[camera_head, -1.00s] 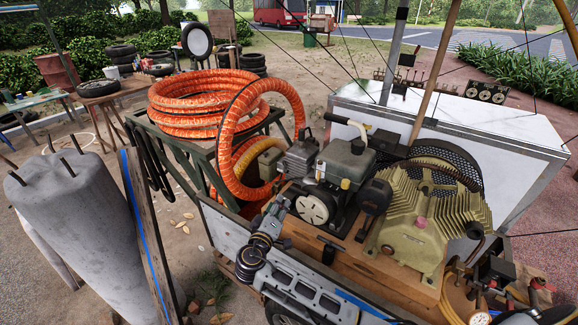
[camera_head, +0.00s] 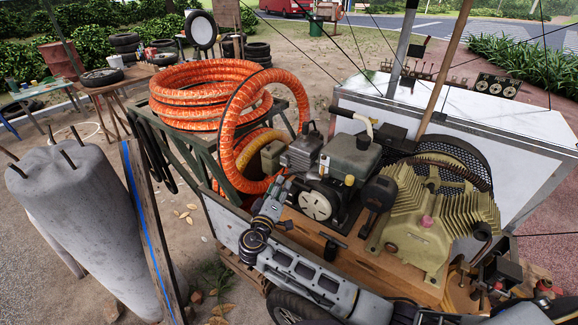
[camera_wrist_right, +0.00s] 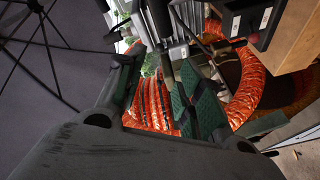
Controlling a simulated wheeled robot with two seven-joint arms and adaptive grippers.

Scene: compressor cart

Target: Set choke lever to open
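The small engine (camera_head: 350,158) sits on the wooden deck of the cart, with a white round recoil cover (camera_head: 315,205) on its near side. I cannot make out the choke lever for certain; it is too small or hidden. My right gripper (camera_head: 279,187) is just left of the engine, close to its grey left-hand part (camera_head: 301,151). In the right wrist view my right gripper (camera_wrist_right: 155,78) shows its green-padded fingers apart, with nothing clearly between them. My left gripper is not in view.
A tan finned compressor (camera_head: 430,220) stands right of the engine. Coiled orange hose (camera_head: 210,95) lies on a green-framed stand at left, with a loop close to my right gripper. A grey cylinder (camera_head: 85,235) stands at the left. A white box (camera_head: 500,130) is behind the cart.

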